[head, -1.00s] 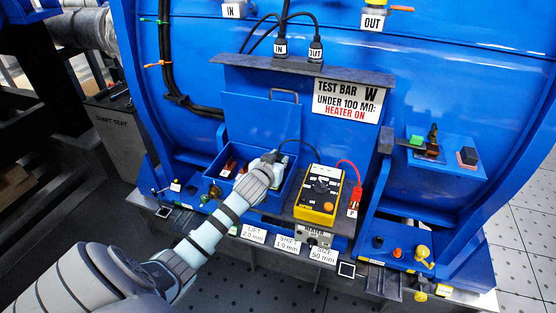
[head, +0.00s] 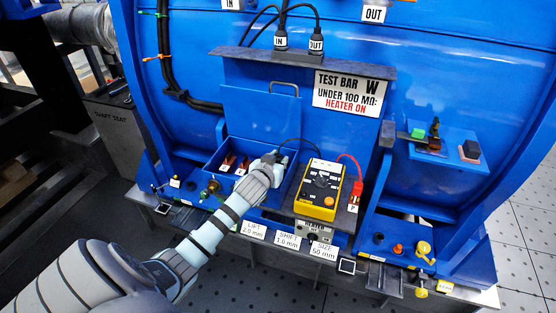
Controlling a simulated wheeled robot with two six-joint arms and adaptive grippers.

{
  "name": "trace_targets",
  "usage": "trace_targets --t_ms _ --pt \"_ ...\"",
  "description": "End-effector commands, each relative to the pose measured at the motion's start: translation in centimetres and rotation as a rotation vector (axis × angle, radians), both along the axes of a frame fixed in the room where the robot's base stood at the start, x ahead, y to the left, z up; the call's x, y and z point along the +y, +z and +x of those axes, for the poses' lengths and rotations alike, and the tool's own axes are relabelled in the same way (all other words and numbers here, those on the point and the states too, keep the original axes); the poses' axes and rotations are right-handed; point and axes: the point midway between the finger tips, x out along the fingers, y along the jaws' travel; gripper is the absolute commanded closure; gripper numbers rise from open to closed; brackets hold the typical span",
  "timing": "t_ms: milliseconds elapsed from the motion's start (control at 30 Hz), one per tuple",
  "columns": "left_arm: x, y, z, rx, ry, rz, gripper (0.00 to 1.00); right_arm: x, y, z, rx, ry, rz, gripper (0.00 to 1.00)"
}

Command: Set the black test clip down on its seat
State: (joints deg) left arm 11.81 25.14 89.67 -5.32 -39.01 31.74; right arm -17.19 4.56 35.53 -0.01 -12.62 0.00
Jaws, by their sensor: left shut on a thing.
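My left gripper (head: 272,160) is over the right end of the open blue box, left of the yellow test meter (head: 320,192). It is shut on the black test clip, which the hand mostly hides. A thin black lead (head: 300,141) loops from the hand to the meter. A red clip (head: 355,192) with a red lead stands right of the meter, by a label "P". I cannot make out the seat of the black clip, or whether the clip touches anything. My right gripper is out of view.
The blue box (head: 209,166) holds two brownish labelled pieces (head: 228,163) at its left. The blue machine wall with the "TEST BAR W" sign (head: 347,94) rises behind. A small blue shelf (head: 445,150) with coloured parts is at right.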

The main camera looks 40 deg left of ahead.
Motion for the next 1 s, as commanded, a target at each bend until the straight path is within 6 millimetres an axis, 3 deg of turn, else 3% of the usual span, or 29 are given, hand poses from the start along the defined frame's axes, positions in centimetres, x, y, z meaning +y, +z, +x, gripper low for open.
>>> trace_targets --t_ms 200,233,367,767,867,1000 --pt "0.0 -0.6 0.0 0.001 0.0 0.0 1.0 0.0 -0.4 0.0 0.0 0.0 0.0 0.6" --pt "0.0 -0.6 0.0 0.001 0.0 0.0 0.76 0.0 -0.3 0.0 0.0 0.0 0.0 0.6" --pt "0.0 -0.5 0.0 0.0 0.0 0.0 0.56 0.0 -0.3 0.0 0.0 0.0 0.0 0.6" --pt "-0.2 -0.4 -0.5 0.001 0.0 0.0 0.56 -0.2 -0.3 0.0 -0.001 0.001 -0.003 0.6" --pt "-0.7 0.2 -2.0 0.001 -0.001 0.0 0.56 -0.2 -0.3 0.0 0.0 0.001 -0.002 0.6" --pt "-1.9 1.7 -5.4 0.001 -0.003 0.002 0.56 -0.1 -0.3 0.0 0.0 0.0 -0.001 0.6"
